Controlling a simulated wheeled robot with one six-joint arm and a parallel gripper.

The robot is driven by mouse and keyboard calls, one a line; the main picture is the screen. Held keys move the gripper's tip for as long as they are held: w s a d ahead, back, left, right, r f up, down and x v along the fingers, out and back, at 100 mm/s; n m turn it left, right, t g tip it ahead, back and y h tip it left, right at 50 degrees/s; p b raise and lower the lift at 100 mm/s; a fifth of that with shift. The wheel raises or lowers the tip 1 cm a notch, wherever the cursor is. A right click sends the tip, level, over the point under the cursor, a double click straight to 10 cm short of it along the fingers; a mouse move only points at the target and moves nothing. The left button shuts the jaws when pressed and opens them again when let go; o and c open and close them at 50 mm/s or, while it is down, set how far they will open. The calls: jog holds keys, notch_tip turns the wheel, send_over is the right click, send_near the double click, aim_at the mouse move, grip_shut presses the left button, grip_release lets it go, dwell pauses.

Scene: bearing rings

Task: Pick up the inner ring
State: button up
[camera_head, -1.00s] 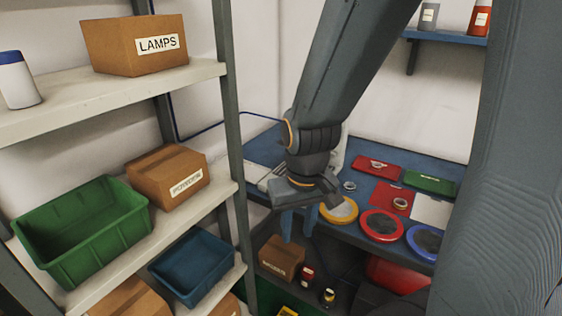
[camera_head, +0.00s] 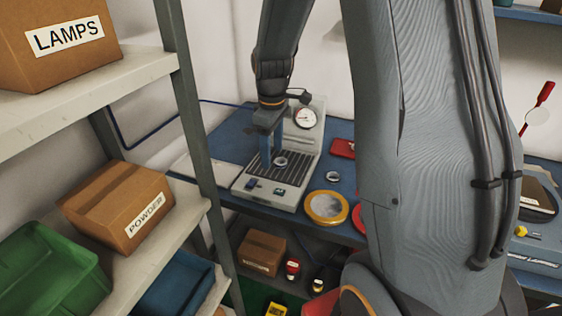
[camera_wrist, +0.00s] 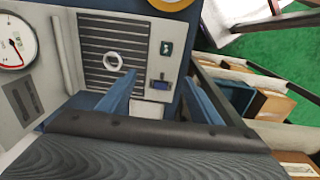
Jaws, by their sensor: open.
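A small pale metal ring (camera_head: 281,161) lies on the dark ribbed plate of a gauge machine (camera_head: 262,186). In the wrist view the ring (camera_wrist: 113,61) sits on the same plate, just ahead of and left of the left finger. A second small ring (camera_head: 332,177) lies on the blue bench to the right of the machine. I cannot tell from looks which one is the inner ring. My gripper (camera_head: 272,160) is open and empty, pointing down over the machine plate beside the ring. Its two blue fingers also show in the wrist view (camera_wrist: 161,84), apart with nothing between them.
The machine's upright back with a round dial (camera_head: 305,118) stands behind the plate. A yellow-rimmed disc (camera_head: 326,207) and a red case (camera_head: 342,148) lie on the bench to the right. Shelving with a POWDER box (camera_head: 118,205) and bins stands close on the left.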

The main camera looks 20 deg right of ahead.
jog(key=w+d+f+n, duration=0.4)
jog(key=w+d+n, duration=0.3)
jog(key=w, duration=0.3)
jog(key=shift+g, duration=0.3)
jog(key=shift+d+f+p, duration=0.1)
jog(key=shift+f+p, duration=2.05)
jog(key=shift+f, duration=1.65)
jog(key=c, duration=1.3)
